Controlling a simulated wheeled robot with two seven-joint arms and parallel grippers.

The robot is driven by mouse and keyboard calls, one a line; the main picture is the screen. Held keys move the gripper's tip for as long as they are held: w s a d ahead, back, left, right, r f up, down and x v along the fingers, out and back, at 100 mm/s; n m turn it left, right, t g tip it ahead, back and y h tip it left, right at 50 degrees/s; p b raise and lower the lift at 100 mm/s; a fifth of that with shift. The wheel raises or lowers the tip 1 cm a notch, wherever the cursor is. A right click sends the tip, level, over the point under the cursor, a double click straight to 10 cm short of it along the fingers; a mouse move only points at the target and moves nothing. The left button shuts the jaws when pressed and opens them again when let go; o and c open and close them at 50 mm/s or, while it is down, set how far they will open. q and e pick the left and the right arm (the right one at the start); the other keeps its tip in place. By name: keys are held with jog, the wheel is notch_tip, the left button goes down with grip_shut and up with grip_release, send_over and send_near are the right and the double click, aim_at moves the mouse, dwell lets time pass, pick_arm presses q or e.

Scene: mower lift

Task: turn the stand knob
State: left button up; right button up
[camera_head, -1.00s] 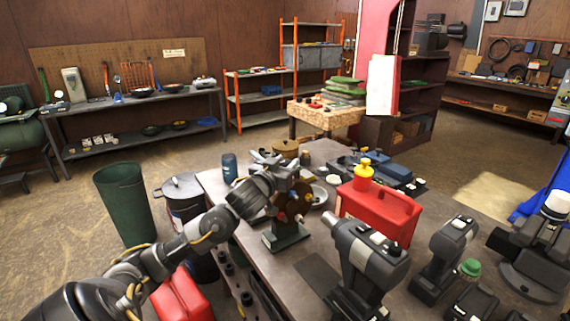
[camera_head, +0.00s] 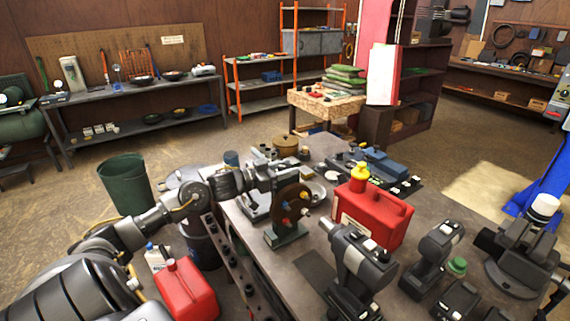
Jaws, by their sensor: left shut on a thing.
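The stand (camera_head: 287,235) has a dark green base and stands on the workbench near its left edge. It carries a brown round wheel-like part (camera_head: 291,205) with small coloured knobs around it. My left gripper (camera_head: 284,178) comes in from the left, behind and above the stand, and its fingers are shut at the stand's upper part. The gripped part looks like the stand knob, but the fingers and wheel largely hide it. My right gripper does not show.
Cordless drills (camera_head: 357,272) stand at the front. A green bin (camera_head: 124,184) and another red can (camera_head: 186,291) are on the floor left of the workbench (camera_head: 315,240).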

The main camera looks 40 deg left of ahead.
pick_arm(q)
jog(key=shift+a+f+m+g+h+b, duration=0.1)
jog(key=shift+m+g+h+b, duration=0.5)
jog(key=shift+m+h, duration=0.45)
jog(key=m+g+h+b, duration=0.2)
jog(key=h, duration=0.1)
jog(key=shift+h+b, duration=0.3)
jog(key=shift+h, duration=0.05)
jog(key=shift+m+g+h+b, duration=1.6)
jog(key=shift+m+g+b, duration=0.2)
jog(key=shift+g, duration=0.5)
jog(key=o, duration=1)
jog(key=shift+c, duration=0.2)
